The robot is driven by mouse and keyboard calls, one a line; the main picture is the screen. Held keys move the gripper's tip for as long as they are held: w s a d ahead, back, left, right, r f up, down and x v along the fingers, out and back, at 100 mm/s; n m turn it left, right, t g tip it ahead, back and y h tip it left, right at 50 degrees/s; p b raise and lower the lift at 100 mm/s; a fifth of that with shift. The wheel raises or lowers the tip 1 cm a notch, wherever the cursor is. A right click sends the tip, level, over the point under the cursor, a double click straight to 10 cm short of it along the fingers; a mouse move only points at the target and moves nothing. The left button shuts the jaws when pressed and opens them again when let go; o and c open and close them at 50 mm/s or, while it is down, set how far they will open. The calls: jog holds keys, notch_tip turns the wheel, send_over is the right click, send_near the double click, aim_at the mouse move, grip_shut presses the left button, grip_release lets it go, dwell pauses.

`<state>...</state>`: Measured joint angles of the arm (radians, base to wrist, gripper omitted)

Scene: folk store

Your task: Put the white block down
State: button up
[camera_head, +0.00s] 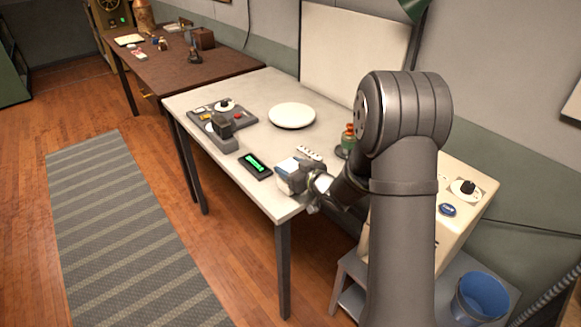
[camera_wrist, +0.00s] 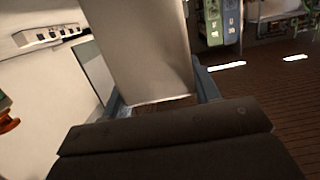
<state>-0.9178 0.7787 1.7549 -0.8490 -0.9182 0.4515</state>
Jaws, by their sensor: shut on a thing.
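My gripper (camera_head: 300,180) is at the front right of the light table (camera_head: 268,90), near its front edge. It is shut on the white block (camera_wrist: 150,45), which stands between the two blue-grey fingers in the wrist view. In the head view only a pale part of the block (camera_head: 287,166) shows, and the gripper and wrist hide much of it. I cannot tell whether the block touches the tabletop.
A white plate (camera_head: 292,116), a control panel (camera_head: 222,113) and a black device with a green display (camera_head: 255,164) are on the table. A white strip (camera_head: 309,153) and a red-and-green bottle (camera_head: 347,138) are near my gripper. A blue bucket (camera_head: 480,298) stands lower right.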

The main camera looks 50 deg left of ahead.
jog(key=shift+f, duration=0.2)
jog(key=o, duration=1)
jog(key=shift+r, duration=0.1)
jog(key=shift+d+r, duration=0.1)
jog(key=shift+r, duration=0.05)
jog(key=d, duration=0.4)
jog(key=d+r, duration=0.1)
jog(key=d, duration=0.2)
jog(key=d+r, duration=0.1)
jog(key=d, duration=0.3)
jog(key=shift+d+r, duration=0.15)
jog(key=shift+d, duration=0.15)
